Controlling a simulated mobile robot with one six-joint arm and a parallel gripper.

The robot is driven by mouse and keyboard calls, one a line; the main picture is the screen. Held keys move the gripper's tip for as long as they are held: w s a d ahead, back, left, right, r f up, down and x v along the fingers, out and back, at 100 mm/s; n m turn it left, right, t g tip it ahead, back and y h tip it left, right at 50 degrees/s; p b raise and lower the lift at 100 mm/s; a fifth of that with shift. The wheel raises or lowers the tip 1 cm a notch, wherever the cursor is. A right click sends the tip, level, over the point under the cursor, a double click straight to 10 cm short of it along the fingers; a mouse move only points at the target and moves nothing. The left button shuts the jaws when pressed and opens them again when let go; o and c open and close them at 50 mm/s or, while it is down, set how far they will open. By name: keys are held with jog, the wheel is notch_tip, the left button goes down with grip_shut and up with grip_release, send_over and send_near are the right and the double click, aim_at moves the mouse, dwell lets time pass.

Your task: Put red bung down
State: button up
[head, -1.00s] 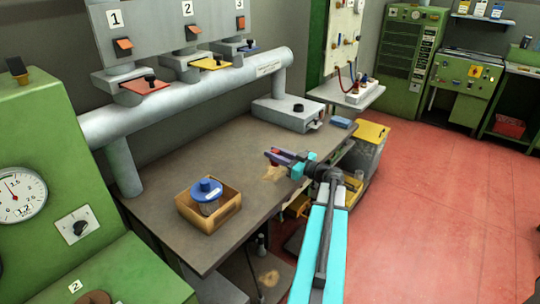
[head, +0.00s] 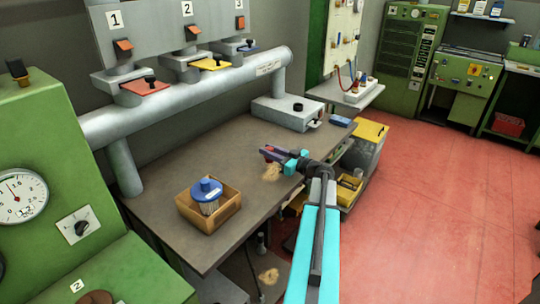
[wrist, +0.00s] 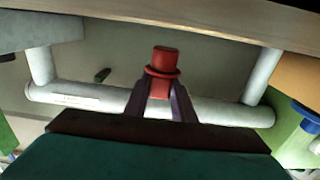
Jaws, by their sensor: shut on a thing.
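The red bung (wrist: 164,63) has a flanged, stepped shape and sits between the two purple fingers in the wrist view. My gripper (wrist: 161,98) is shut on it. In the head view my gripper (head: 270,153) is over the right part of the brown bench (head: 165,215), in front of the grey box. The bung is too small there to make out clearly. I cannot tell how high it is above the bench top.
A wooden box (head: 222,221) holding a blue-lidded jar (head: 207,188) stands at the bench's front left. A grey box (head: 288,113) is at the back right. A grey pipe (head: 190,105) with numbered stations runs behind. Bare bench lies between.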

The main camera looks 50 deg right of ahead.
jog(key=shift+f, duration=1.2)
jog(key=o, duration=1.1)
jog(key=shift+f, duration=0.1)
jog(key=shift+c, duration=0.2)
jog(key=shift+s, duration=0.15)
jog(key=s, duration=0.4)
jog(key=s+b, duration=0.1)
jog(key=s, duration=0.2)
jog(key=s+d+b, duration=0.1)
jog(key=s, duration=0.3)
jog(key=shift+s, duration=0.35)
